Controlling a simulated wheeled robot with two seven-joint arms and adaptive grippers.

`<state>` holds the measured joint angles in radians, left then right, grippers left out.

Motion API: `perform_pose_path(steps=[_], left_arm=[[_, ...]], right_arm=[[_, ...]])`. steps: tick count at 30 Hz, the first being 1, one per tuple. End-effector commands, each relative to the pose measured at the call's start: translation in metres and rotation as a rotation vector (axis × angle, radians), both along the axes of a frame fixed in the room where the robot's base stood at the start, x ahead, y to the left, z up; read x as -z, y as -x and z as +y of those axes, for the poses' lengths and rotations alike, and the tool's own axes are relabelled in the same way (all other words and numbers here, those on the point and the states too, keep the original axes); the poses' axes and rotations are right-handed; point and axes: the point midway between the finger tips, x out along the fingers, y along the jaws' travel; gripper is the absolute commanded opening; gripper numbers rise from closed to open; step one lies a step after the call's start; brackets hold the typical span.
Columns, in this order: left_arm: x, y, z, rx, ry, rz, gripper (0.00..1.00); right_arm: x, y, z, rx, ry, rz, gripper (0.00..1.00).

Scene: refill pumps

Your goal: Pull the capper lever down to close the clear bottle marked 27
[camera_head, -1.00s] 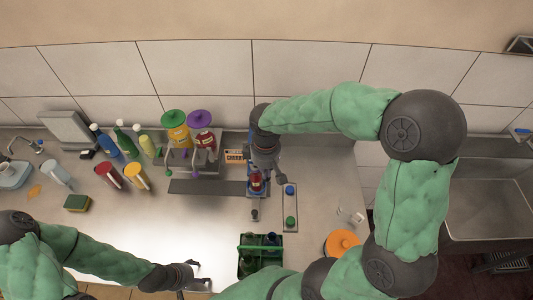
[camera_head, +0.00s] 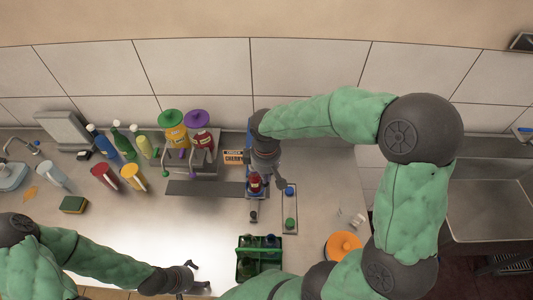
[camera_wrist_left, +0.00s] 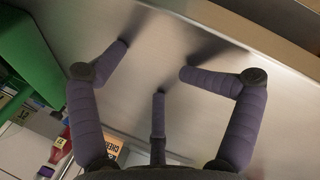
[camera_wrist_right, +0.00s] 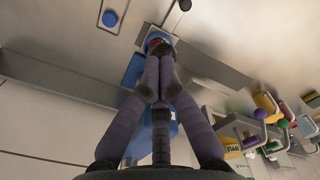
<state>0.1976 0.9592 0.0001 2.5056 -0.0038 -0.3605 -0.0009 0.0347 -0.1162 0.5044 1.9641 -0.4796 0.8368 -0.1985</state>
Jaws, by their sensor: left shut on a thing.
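The blue capper (camera_head: 249,142) stands at the middle of the counter, mostly hidden behind my right gripper. A bottle with red contents (camera_head: 255,186) stands at its base; I cannot read its mark. My right gripper (camera_head: 265,165) is over the capper. In the right wrist view its fingers (camera_wrist_right: 160,85) are shut together in front of the blue capper body (camera_wrist_right: 133,72); the lever is hidden or not distinct. My left gripper (camera_head: 199,276) is left of the green crate (camera_head: 246,272). In the left wrist view its fingers (camera_wrist_left: 155,75) are spread, with nothing between them.
A grey plate (camera_head: 290,207) holds a blue cap and a green cap, right of the capper. Pump dispensers (camera_head: 173,130) and a labelled box (camera_head: 233,157) stand left of it. Several bottles and cups stand further left. An orange round thing (camera_head: 343,245) lies front right.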

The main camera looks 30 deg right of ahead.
Motion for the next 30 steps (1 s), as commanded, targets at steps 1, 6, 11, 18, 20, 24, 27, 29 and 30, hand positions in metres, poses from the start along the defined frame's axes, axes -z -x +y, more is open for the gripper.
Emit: perform_pose_path(steps=[1, 6, 11, 18, 20, 24, 27, 29, 30], left_arm=[[0.006, 0.002, 0.001, -0.007, -0.001, 0.008, 0.54], [0.006, 0.002, 0.001, -0.010, -0.002, 0.009, 0.56], [0.007, 0.003, 0.001, -0.010, -0.001, 0.010, 0.56], [0.014, 0.003, 0.001, -0.010, -0.001, 0.010, 0.61], [0.016, 0.002, 0.001, -0.010, -0.002, 0.008, 0.61], [0.020, 0.001, 0.001, -0.007, -0.002, 0.004, 0.62], [0.020, 0.001, 0.001, -0.007, -0.003, 0.003, 0.62], [0.020, 0.001, 0.001, -0.007, -0.003, 0.003, 0.62], [0.020, 0.001, 0.001, -0.007, -0.003, 0.002, 0.62]], right_arm=[[0.004, 0.000, 0.000, 0.000, 0.000, 0.001, 0.00], [0.003, 0.000, 0.000, 0.000, 0.000, 0.000, 0.00], [0.004, 0.000, 0.000, 0.000, 0.000, 0.001, 0.00], [0.014, -0.001, -0.001, 0.000, 0.000, 0.001, 0.00], [0.017, -0.002, -0.001, 0.000, 0.000, 0.001, 0.00], [0.023, -0.002, -0.001, 0.000, 0.000, 0.001, 0.00], [0.024, -0.003, -0.002, -0.001, 0.000, 0.001, 0.00], [0.024, -0.002, -0.002, -0.001, 0.000, 0.001, 0.00], [0.024, -0.002, -0.002, -0.001, 0.000, 0.001, 0.00]])
